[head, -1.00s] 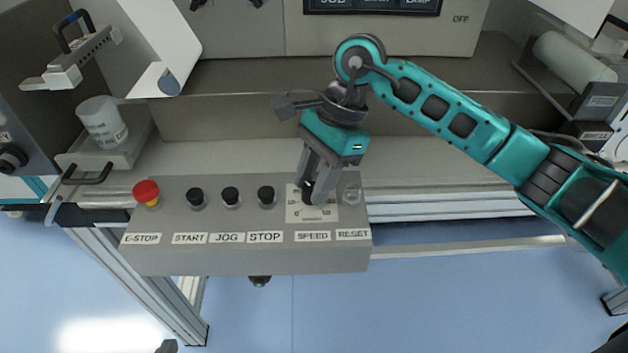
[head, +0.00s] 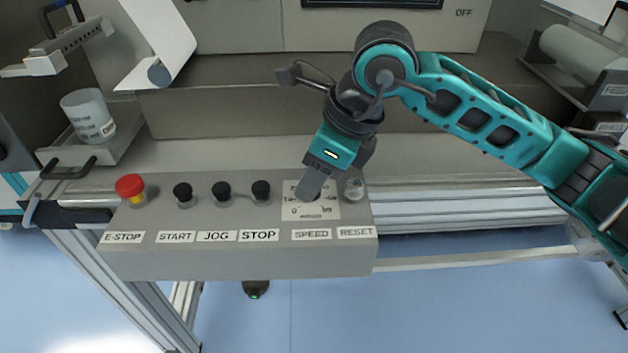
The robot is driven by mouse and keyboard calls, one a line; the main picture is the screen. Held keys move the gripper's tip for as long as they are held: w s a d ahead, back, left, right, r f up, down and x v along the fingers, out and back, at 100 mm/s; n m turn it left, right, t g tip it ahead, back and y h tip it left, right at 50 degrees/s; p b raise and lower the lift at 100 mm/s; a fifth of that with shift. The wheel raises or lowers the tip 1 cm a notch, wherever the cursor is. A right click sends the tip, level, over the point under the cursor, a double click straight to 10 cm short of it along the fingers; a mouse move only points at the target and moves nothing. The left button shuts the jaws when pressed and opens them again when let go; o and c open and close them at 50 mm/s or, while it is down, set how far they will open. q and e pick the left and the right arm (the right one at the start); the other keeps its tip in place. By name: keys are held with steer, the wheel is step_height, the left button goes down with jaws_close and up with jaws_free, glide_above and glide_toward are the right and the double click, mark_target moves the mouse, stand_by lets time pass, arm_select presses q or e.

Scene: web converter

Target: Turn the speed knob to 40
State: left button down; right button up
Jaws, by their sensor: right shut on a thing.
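The speed knob sits on a pale square dial plate (head: 325,212) above the SPEED label (head: 312,234) on a grey control box (head: 240,260). My right gripper (head: 308,192) comes down from above with its fingertips at the middle of the plate, shut on the knob. The fingers hide the knob and its pointer. Small markings show along the lower part of the plate, but the set value cannot be read. My left gripper is not in view.
Left of the dial are the red E-STOP button (head: 130,187) and black START (head: 183,194), JOG (head: 221,191) and STOP (head: 261,192) buttons.

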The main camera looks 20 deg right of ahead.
steer(key=shift+a+f+m+t+h+b, duration=0.1)
steer(key=shift+m+t+h+b, duration=0.25)
steer(key=shift+m+b, duration=0.6)
steer(key=shift+m, duration=0.85)
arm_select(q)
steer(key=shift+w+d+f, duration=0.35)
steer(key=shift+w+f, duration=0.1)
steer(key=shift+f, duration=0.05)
arm_select(e)
steer(key=shift+s+m+t+h, duration=0.1)
steer(key=shift+m+t+h, duration=0.15)
steer(key=shift+m+h, duration=0.25)
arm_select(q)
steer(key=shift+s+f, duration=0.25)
arm_select(e)
steer(key=o, duration=1)
arm_select(q)
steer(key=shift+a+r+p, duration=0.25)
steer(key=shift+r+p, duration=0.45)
steer(key=shift+p, duration=0.1)
arm_select(e)
steer(key=v, duration=1.3)
